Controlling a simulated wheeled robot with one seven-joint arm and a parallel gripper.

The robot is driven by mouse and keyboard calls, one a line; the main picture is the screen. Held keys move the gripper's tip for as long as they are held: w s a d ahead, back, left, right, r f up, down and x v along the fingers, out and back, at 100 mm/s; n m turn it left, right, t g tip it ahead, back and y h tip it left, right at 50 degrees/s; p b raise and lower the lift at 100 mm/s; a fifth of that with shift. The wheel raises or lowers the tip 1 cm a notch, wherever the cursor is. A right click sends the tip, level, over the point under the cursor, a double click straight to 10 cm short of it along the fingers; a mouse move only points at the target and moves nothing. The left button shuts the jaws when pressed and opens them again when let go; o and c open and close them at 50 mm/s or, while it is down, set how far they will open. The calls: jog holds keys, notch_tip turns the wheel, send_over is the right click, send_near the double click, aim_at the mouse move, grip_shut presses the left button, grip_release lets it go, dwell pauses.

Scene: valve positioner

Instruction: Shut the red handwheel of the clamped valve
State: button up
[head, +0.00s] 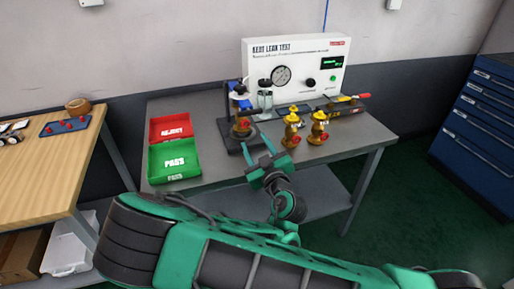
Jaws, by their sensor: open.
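The clamped valve (240,130) is a brass body held in a dark stand with a blue part on top, near the middle of the grey bench. Its red handwheel (243,124) shows small on the front side. My green gripper (258,148) is open and empty, just in front of and below the clamped valve, apart from the handwheel as far as I can tell. How far the handwheel is turned is too small to tell. The lower part of the stand is partly behind the gripper.
Two loose brass valves with red handwheels, one nearer (291,132) and one further right (318,128), stand right of the stand. A leak test panel (300,62) stands behind. A red reject tray (170,128) and green pass tray (174,162) lie left. The bench's front right is clear.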

jog(key=shift+s+d+r, duration=0.1)
jog(key=shift+s+d, duration=0.05)
jog(key=shift+s, duration=0.4)
